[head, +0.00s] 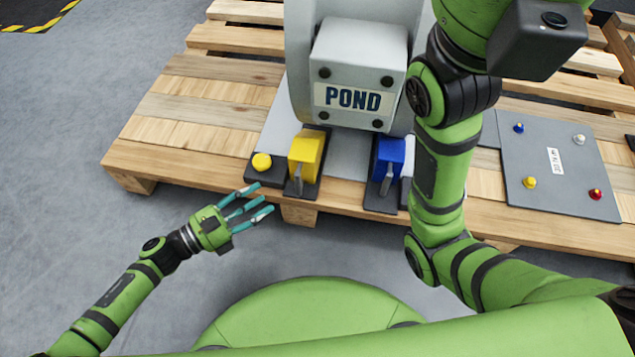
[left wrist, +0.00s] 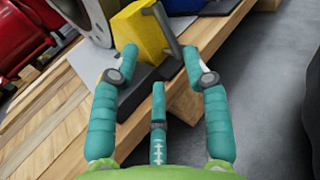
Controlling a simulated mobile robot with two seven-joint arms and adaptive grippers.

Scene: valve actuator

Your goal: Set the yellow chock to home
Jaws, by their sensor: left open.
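The yellow chock (head: 305,150) stands on a dark plate at the front edge of the pallet, below the POND box, with a grey metal lever (head: 298,178) on its front. In the left wrist view the yellow chock (left wrist: 142,30) and its lever (left wrist: 168,30) are ahead, beyond the fingertips. My left gripper (head: 255,203) is open and empty, to the lower left of the chock and apart from it. Its spread teal fingers (left wrist: 160,62) fill the near part of the wrist view. My right arm rises across the right side; its gripper is out of view. I see no mark reading home.
A blue chock (head: 390,155) with a similar lever stands to the right. A yellow button (head: 262,162) is left of the yellow chock. A grey panel (head: 558,165) with coloured pegs lies on the pallet (head: 180,140) at right. The floor at left (head: 60,150) is clear.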

